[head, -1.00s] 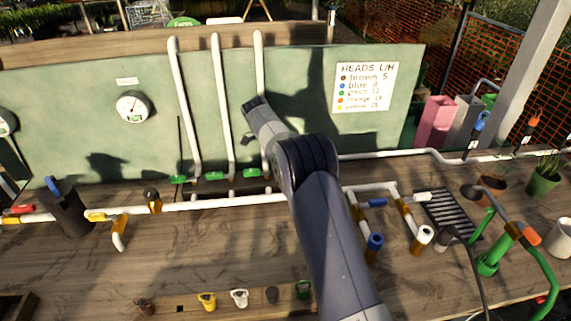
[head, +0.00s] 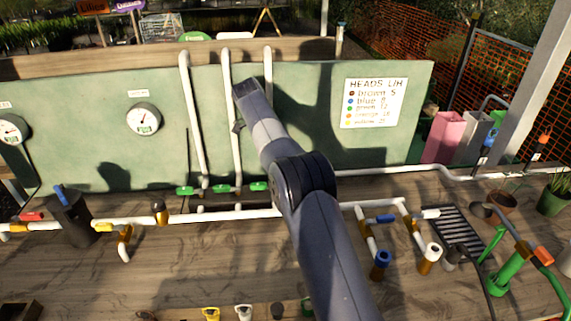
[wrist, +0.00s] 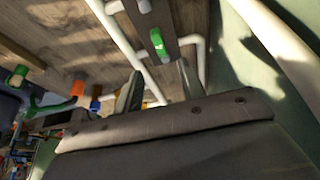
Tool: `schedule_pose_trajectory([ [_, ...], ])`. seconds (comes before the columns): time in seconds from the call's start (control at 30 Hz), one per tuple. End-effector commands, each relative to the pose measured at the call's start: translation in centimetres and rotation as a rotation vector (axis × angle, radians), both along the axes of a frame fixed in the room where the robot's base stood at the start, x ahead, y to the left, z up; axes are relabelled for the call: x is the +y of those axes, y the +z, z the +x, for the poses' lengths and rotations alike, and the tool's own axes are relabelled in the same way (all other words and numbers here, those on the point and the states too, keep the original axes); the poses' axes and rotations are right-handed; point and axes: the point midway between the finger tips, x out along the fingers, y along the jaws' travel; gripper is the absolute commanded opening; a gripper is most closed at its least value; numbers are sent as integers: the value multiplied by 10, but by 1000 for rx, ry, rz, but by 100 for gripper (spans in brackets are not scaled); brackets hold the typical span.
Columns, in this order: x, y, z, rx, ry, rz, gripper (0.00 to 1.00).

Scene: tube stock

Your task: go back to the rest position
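My arm rises from the bottom of the head view and leans up and to the left, in front of the green panel (head: 310,145). Its end stands before the white upright pipes (head: 229,120), and the fingers cannot be made out there. In the wrist view the two fingers of my gripper (wrist: 160,68) are apart, with nothing seen held between them. Beyond them show a green valve handle (wrist: 158,43), white pipes (wrist: 125,45) and the wooden bench.
White pipework (head: 180,217) runs along the wooden bench (head: 190,265). A black cylinder (head: 70,222) stands at left. A pressure gauge (head: 143,120) and a sign (head: 374,103) are on the panel.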

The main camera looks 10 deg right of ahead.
Motion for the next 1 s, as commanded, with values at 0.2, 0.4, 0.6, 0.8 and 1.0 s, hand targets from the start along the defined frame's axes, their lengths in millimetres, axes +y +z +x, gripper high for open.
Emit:
schedule_pose_trajectory([
  [0.2, 3, 8, 0, 0, 0, 0, 38],
  [0.4, 3, 8, 0, 0, 0, 0, 38],
  [0.6, 2, 5, 0, 1, 0, -1, 38],
  [0.8, -7, -15, -1, 4, -1, -1, 38],
  [1.0, -19, -44, -1, 4, -2, -2, 38],
])
